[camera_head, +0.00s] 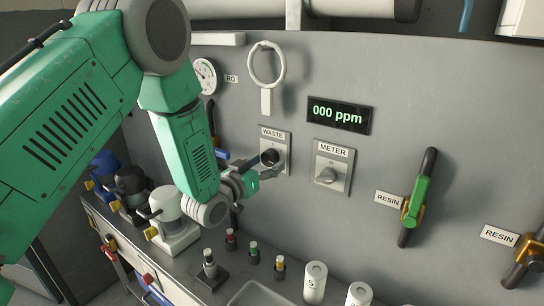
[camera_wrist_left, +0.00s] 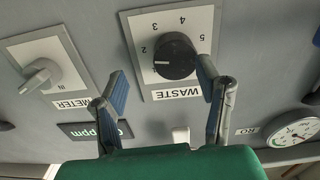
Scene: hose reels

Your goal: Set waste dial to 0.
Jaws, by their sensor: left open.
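The waste dial (camera_head: 270,157) is a black round knob on a pale plate labelled WASTE on the grey panel. In the left wrist view the knob (camera_wrist_left: 174,56) sits on its white plate, with numbers 2 to 5 readable around it. I cannot clearly tell which number it points at. My left gripper (camera_head: 266,168) is open in front of the dial. In the left wrist view its two blue-grey fingers (camera_wrist_left: 160,74) are spread apart, the right one close to the knob's edge, the left one farther off; contact cannot be told. My right gripper is not in view.
The meter switch (camera_head: 328,175) is right of the dial, under a display (camera_head: 338,115) reading 000 ppm. A white ring (camera_head: 266,65) hangs above. Resin valve handles (camera_head: 417,198) are at the right. Small bottles (camera_head: 253,252) and white cylinders (camera_head: 315,282) stand on the ledge below.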

